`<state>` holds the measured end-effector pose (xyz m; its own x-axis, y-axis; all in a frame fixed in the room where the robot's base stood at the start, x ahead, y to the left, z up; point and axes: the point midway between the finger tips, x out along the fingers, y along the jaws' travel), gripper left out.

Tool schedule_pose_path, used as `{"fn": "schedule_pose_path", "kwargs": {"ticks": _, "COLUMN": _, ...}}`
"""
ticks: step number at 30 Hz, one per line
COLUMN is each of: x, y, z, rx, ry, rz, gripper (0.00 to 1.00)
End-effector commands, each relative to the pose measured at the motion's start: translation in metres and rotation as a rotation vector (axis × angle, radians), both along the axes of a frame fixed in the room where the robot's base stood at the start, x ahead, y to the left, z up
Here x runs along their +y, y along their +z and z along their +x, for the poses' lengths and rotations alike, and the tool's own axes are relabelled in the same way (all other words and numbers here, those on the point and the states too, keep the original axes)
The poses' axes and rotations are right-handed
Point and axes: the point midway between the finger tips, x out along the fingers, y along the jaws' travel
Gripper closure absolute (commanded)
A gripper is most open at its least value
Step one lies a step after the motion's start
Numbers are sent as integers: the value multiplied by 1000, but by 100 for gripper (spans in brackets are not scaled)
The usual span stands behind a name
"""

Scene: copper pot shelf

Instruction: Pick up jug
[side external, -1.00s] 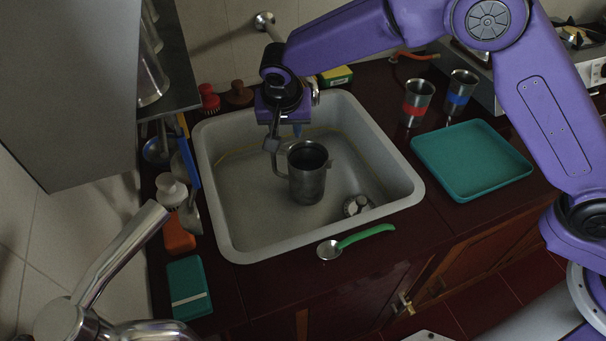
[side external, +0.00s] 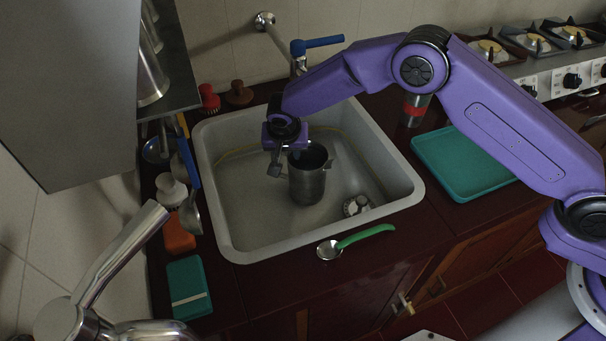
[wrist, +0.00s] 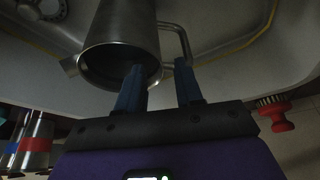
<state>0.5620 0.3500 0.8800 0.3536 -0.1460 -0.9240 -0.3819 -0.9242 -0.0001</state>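The jug (side external: 308,182) is a grey metal vessel standing upright in the sink (side external: 232,215). Its open mouth faces up. In the wrist view the jug (wrist: 122,35) shows its dark mouth, with the handle (wrist: 178,27) on its right. My gripper (side external: 284,165) is lowered over the jug's left, handle side. In the wrist view my gripper (wrist: 159,72) has its two blue fingers apart. The left finger overlaps the jug's mouth and the right finger is by the handle's bend. I cannot tell whether either finger touches the jug.
A blue-handled tap (side external: 318,43) stands behind the sink. A round drain piece (side external: 356,205) lies in the sink. A green-handled spoon (side external: 365,236) lies in front. A teal tray (side external: 465,162) and a red-banded cup (side external: 415,108) are to the right. A shelf (side external: 172,50) stands at left.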

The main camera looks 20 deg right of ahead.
Motion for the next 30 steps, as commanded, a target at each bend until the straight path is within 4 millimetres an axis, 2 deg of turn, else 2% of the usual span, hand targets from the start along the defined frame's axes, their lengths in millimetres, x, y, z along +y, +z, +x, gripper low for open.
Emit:
{"fn": "schedule_pose_path", "kwargs": {"ticks": 12, "x": -5, "y": -45, "z": 10, "rx": 0, "ry": 0, "rz": 0, "gripper": 64}}
{"fn": "schedule_pose_path", "kwargs": {"ticks": 22, "x": -6, "y": -51, "z": 12, "rx": -1, "ry": 0, "rz": 0, "gripper": 64}}
{"fn": "schedule_pose_path", "kwargs": {"ticks": 23, "x": -6, "y": -51, "z": 12, "rx": 0, "ry": 0, "rz": 0, "gripper": 68}}
{"fn": "schedule_pose_path", "kwargs": {"ticks": 24, "x": -6, "y": -51, "z": 12, "rx": 0, "ry": 1, "rz": 0, "gripper": 81}}
{"fn": "schedule_pose_path", "kwargs": {"ticks": 26, "x": -6, "y": -51, "z": 12, "rx": 0, "ry": 1, "rz": 0, "gripper": 100}}
{"fn": "schedule_pose_path", "kwargs": {"ticks": 30, "x": -6, "y": -51, "z": 12, "rx": 0, "ry": 0, "rz": 0, "gripper": 100}}
